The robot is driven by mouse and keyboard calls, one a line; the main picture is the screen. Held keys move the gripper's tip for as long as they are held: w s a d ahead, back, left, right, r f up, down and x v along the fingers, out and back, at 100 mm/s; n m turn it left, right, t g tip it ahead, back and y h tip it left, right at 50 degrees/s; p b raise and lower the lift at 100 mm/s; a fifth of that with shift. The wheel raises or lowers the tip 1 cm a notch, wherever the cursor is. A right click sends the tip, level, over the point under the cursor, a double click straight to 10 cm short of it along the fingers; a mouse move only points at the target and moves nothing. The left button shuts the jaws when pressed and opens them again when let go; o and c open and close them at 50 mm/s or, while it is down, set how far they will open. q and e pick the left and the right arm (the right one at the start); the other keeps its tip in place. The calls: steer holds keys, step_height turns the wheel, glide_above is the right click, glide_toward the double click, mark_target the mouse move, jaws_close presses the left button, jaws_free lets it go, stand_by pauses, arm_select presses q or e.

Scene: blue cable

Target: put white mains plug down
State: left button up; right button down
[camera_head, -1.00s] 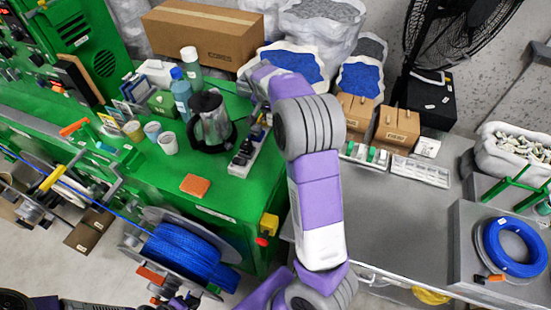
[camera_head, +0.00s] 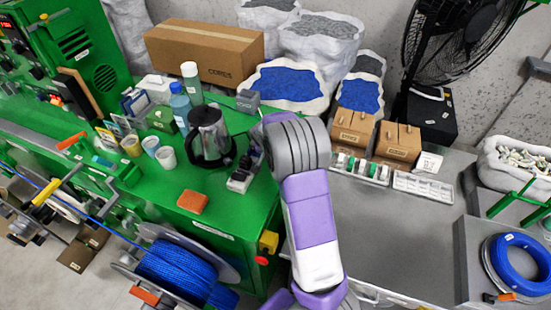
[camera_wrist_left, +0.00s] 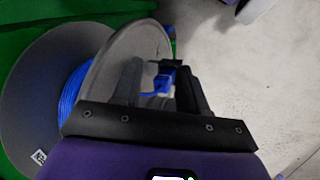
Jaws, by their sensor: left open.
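I cannot pick out the white mains plug for certain. A white power strip (camera_head: 240,184) with dark plugs or sockets on it lies at the right edge of the green bench, partly hidden by my right arm. My right arm bends over it, and its wrist is beside the strip. My left gripper (camera_wrist_left: 158,82) shows in the left wrist view, open, in front of the cable reel (camera_wrist_left: 28,100). A blue piece (camera_wrist_left: 163,80) shows between its fingers, and I cannot tell if it touches them.
A glass kettle (camera_head: 207,135), an orange block (camera_head: 193,201) and several cups and bottles stand on the green bench (camera_head: 228,215). A grey box (camera_head: 247,101) sits behind the strip. The grey table (camera_head: 400,225) is clear in the middle, with a blue cable coil (camera_head: 518,262) at right.

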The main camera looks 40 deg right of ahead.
steer(key=shift+f, duration=0.1)
steer(key=shift+f, duration=0.15)
steer(key=c, duration=0.6)
jaws_free()
steer(key=p+v, duration=0.1)
steer(key=v, duration=1.1)
